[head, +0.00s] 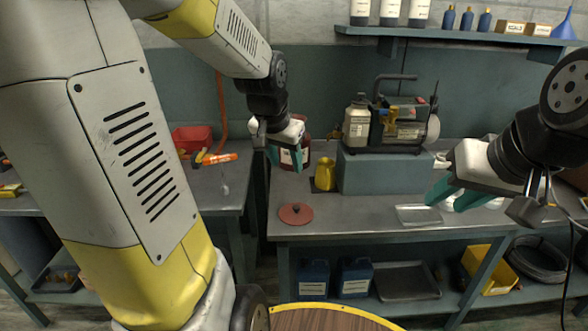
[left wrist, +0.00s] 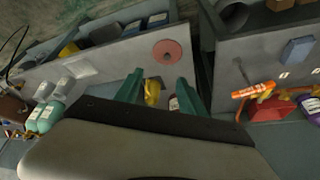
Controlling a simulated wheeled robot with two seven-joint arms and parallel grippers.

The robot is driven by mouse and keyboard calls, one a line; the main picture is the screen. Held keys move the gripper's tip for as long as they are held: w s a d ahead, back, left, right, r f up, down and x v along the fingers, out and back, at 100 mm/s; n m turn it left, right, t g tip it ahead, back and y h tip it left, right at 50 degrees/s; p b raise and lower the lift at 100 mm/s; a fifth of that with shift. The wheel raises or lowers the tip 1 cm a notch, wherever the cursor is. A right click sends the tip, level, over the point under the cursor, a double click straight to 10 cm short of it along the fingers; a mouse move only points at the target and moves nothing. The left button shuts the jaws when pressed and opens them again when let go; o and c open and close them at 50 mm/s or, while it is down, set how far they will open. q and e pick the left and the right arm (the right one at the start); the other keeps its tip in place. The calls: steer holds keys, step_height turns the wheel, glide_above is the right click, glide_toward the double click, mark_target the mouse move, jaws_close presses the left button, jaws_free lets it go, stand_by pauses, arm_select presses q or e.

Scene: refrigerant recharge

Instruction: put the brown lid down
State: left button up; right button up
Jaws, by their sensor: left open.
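The brown lid (head: 296,213), a flat reddish-brown disc with a small dark centre, lies near the front edge of the grey bench. It also shows in the left wrist view (left wrist: 168,52), apart from my fingers. My left gripper (head: 286,158) is open and empty above the bench, farther back than the lid. Its two teal fingers (left wrist: 158,90) stand apart in the left wrist view. A brown jar with a white label (head: 291,156) is partly hidden behind the left gripper. My right gripper (head: 453,197) has its teal fingers apart over the right part of the bench.
A yellow container (head: 325,174) stands right of the left gripper. A pump (head: 402,125) sits on a blue-grey block (head: 385,172). A clear tray (head: 418,215) lies near the front edge. Green bottles (left wrist: 46,117) are at the bench's right. Bare bench surrounds the lid.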

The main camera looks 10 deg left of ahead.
arm_select(q)
steer(key=s+d+r+n, duration=0.1)
steer(key=s+r, duration=0.2)
steer(key=s, duration=0.5)
steer(key=s+d+r+n+t+h, duration=0.1)
steer(key=s+d+r, duration=0.1)
steer(key=s, duration=0.5)
steer(key=shift+s+d+r+h, duration=0.2)
steer(key=shift+s+r+h, duration=0.1)
steer(key=shift+s+r, duration=0.15)
